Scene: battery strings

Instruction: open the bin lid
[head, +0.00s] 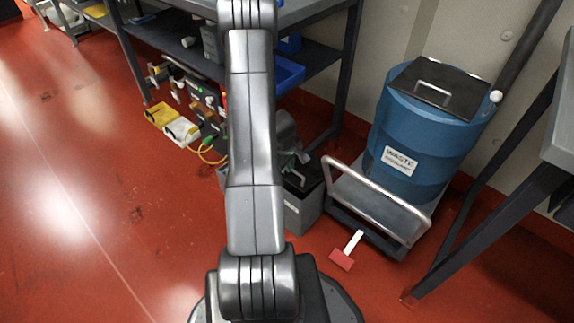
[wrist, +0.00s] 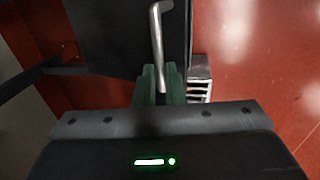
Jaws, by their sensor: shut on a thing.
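The grey bin (head: 302,215) stands on the red floor right of my arm, its left part hidden behind the arm. Its dark lid (head: 308,182) is on top, and I see no clear gap under it. In the wrist view the dark lid (wrist: 115,35) carries a bent silver handle (wrist: 157,40). My gripper (wrist: 161,74) has its green fingers on either side of the handle's near end, shut on it. In the head view my gripper (head: 300,157) is at the lid, partly hidden by my arm.
A blue waste drum (head: 418,130) with a handled black lid stands on a cart (head: 375,205) to the right. A red-and-white tool (head: 342,259) lies on the floor before it. A workbench (head: 325,20) stands behind. Floor at left is clear.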

